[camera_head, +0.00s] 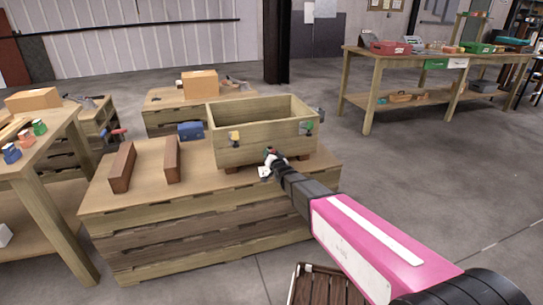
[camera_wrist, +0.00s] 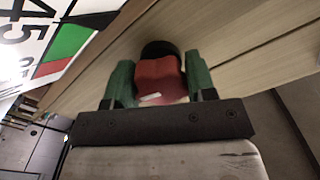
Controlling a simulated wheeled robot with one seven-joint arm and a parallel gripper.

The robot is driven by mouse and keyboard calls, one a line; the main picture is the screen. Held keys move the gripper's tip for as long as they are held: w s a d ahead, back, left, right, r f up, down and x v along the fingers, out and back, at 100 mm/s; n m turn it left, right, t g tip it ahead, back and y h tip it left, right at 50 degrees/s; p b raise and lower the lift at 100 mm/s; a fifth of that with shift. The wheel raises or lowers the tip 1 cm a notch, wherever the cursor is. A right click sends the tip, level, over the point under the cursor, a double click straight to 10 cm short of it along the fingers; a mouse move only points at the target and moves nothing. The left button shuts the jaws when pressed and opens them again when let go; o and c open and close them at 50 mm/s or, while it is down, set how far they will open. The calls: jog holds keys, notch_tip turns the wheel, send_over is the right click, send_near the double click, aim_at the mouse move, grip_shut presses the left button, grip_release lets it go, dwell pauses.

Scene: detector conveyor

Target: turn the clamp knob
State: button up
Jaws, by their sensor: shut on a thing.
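The wooden box (camera_head: 232,150) stands on a crate-like wooden bench. My gripper (camera_head: 271,157) reaches to the box's front, right of its middle. In the wrist view, the green fingers of my gripper (camera_wrist: 159,68) stand on both sides of a red knob (camera_wrist: 160,86) and are shut on it. A black rounded part shows just beyond the knob. The knob is mostly hidden by the gripper in the head view. A yellow clamp part (camera_head: 234,137) and a green one (camera_head: 309,127) are on the box's front, to either side of my gripper.
A white dial card with numbers and red and green areas (camera_wrist: 62,50) lies close to the left finger. Open floor (camera_head: 430,180) lies to the right.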

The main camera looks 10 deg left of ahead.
jog(key=o, duration=0.9)
jog(key=v, duration=1.1)
jog(key=shift+w+f, duration=0.1)
